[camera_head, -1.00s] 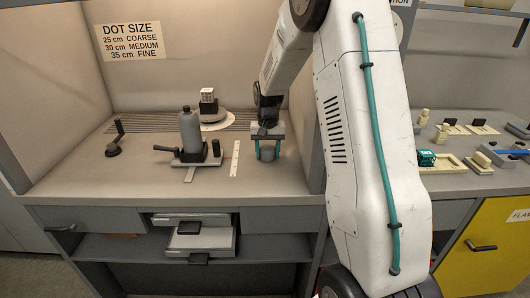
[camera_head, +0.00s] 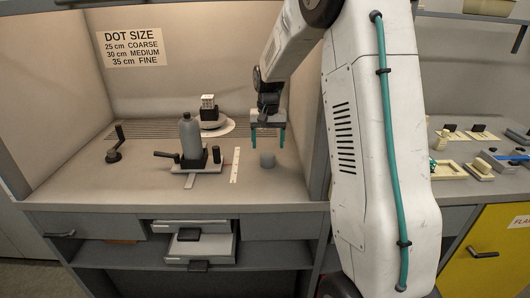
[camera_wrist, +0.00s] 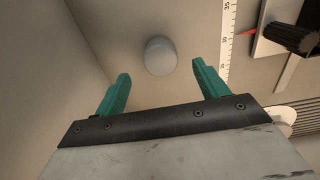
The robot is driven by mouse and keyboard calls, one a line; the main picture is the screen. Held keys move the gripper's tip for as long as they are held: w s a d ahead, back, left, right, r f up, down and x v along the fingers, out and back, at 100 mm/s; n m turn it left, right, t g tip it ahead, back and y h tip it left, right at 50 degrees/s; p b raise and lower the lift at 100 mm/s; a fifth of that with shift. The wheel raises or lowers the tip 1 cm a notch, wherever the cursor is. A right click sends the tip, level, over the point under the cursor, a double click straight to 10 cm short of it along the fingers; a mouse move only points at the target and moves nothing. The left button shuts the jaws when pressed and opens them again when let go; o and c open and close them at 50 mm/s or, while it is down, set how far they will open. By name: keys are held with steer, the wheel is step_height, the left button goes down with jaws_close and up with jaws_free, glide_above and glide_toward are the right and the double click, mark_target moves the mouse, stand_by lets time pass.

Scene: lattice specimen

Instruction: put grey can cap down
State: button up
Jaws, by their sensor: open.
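The grey can cap (camera_head: 267,160) stands on the bench floor of the booth, right of the white ruler strip (camera_head: 235,165). It also shows in the wrist view (camera_wrist: 160,56), ahead of the fingertips and between their lines. My gripper (camera_head: 267,146) is open and empty, with teal fingers apart above the cap; the wrist view shows both fingers (camera_wrist: 160,85) clear of it. A grey spray can (camera_head: 190,135) stands upright on a slide carriage left of the ruler.
A small speckled cube (camera_head: 208,101) sits on a round stand at the back. A crank handle (camera_head: 115,143) stands at the left. The booth's right wall is close to my gripper. Open drawers (camera_head: 200,245) are below the bench.

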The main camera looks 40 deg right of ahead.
steer(key=s+a+r+n, duration=0.3)
steer(key=s+a+r, duration=0.95)
steer(key=s, duration=0.35)
steer(key=s+a+n, duration=0.2)
steer(key=s+a, duration=0.1)
steer(key=s, duration=0.6)
steer(key=s+a+n+t, duration=0.1)
steer(key=s+a, duration=0.3)
steer(key=s, duration=0.6)
steer(key=shift+a+f+n, duration=0.3)
steer(key=shift+f+n, duration=0.05)
steer(key=shift+n, duration=0.05)
steer(key=shift+w, duration=0.1)
steer(key=shift+d, duration=0.15)
